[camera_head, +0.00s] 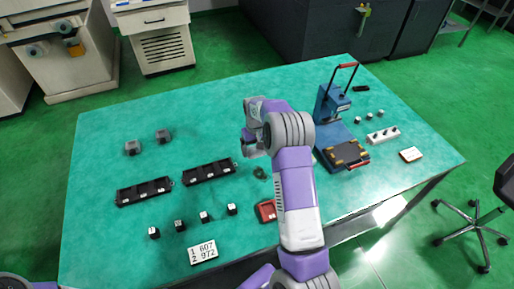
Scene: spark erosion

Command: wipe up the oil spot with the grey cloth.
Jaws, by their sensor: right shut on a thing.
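My right arm reaches up over the middle of the green-topped table (100,240). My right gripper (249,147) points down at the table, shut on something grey. It appears to be the grey cloth, but the gripper hides most of it and its outline is unclear. A small dark patch (260,173), which looks like the oil spot, lies on the tabletop just in front of the gripper, close to my arm. I cannot tell whether the cloth touches the table. My left gripper is out of view.
Two black trays (144,191) lie to the left, with several small dark blocks in front and a number card (202,252). A red-and-black item (266,210) sits by my forearm. A blue press (333,105) stands right. Two grey pieces (132,148) stand back left.

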